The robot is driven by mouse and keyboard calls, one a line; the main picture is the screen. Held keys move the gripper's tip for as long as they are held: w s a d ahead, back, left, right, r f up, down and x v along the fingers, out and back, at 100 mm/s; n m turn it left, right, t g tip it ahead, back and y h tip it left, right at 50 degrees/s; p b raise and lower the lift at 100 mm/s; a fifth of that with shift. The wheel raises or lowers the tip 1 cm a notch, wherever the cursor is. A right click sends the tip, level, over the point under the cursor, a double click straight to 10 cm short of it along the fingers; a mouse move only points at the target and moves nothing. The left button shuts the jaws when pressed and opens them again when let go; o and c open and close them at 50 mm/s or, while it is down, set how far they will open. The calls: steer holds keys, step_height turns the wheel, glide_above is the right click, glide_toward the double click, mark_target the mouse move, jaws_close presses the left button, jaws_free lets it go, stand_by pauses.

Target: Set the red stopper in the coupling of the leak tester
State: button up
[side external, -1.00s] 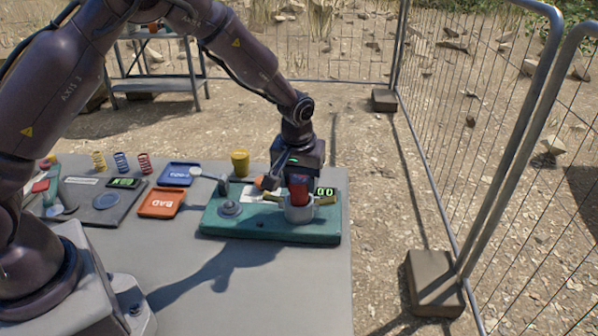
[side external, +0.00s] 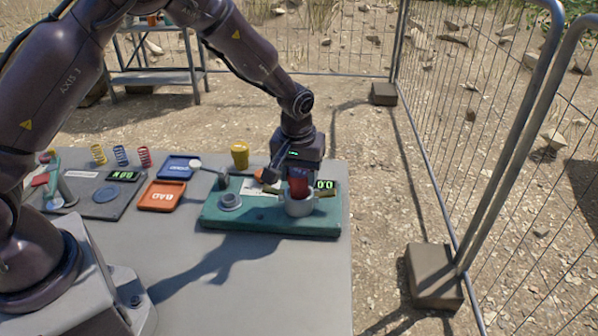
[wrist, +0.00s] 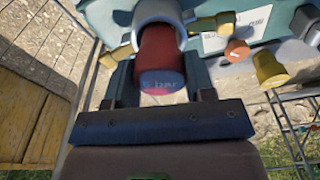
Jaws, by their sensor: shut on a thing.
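The red stopper (side external: 298,186) is upright, its lower part inside the mouth of the grey ring-shaped coupling (side external: 299,205) on the green leak tester (side external: 262,222). In the wrist view the red stopper (wrist: 160,55) enters the coupling (wrist: 160,12), and most of its body still shows outside the rim. My gripper (side external: 298,170) is above the coupling, shut on the stopper; its dark fingers flank the stopper's outer end in the wrist view (wrist: 164,88). Yellow levers (wrist: 118,54) stick out beside the coupling. How deep the stopper sits is hidden by the rim.
A second round fitting (side external: 230,201) and a lever with a pale knob (side external: 196,164) are on the tester's left. A yellow cup (side external: 240,154) stands behind it. The orange BAD tray (side external: 160,197) and blue tray (side external: 175,167) lie left. Bare table lies in front.

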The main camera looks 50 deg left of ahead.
steer(key=shift+f, duration=1.05)
steer(key=o, duration=1.4)
steer(key=shift+r, duration=3.7)
